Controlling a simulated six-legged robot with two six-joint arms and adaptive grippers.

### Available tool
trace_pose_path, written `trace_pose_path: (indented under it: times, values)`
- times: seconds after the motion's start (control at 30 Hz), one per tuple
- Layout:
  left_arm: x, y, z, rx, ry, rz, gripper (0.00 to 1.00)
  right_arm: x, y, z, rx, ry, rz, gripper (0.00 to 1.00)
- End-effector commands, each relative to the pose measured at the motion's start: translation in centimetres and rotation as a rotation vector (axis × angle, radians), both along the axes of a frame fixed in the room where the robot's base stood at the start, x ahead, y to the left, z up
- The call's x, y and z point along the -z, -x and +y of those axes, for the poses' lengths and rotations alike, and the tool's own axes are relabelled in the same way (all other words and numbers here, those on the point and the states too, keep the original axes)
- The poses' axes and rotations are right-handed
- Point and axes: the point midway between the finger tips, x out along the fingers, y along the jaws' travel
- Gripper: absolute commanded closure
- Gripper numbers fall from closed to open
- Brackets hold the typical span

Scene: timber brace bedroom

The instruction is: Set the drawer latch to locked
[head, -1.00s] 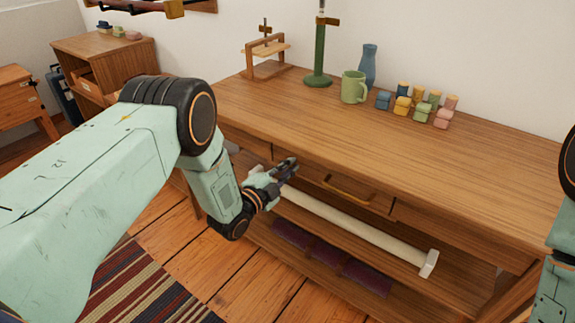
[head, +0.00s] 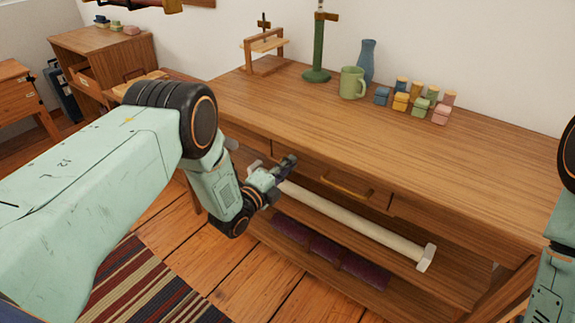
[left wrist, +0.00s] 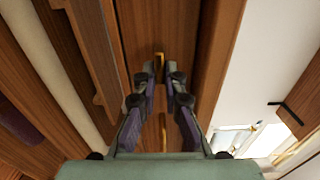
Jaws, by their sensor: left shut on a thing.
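My left gripper (head: 286,163) is at the front of the wooden workbench, by the left part of its drawer front (head: 316,171). In the left wrist view its two fingers (left wrist: 159,78) stand on either side of a small brass piece (left wrist: 159,61), which looks like the drawer latch. The gripper is shut on it. The fingers hide the latch in the head view, and I cannot tell which setting it is in. My right gripper is out of view.
On the workbench top (head: 300,115) stand a green mug (head: 352,83), a blue vase (head: 367,62) and several small coloured blocks (head: 421,103). Open floor lies in front.

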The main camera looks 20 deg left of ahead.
Motion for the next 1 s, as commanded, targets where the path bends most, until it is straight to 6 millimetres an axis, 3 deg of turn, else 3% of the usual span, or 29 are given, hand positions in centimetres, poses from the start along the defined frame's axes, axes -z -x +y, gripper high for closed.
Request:
trace_pose_path:
  times: [0.33, 0.37, 0.6, 1.0]
  values:
    - [-0.18, -0.15, 0.05, -0.002, -0.004, -0.006, 1.0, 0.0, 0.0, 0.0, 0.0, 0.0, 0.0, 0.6]
    - [-0.18, -0.15, 0.05, -0.002, -0.004, -0.006, 0.89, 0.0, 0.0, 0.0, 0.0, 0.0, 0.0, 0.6]
    - [-0.12, -0.1, 0.04, -0.001, -0.003, -0.004, 0.69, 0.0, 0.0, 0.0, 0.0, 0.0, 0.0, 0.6]
    - [0.01, 0.52, 0.27, -0.001, -0.003, 0.0, 0.68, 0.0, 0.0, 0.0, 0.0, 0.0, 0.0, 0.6]
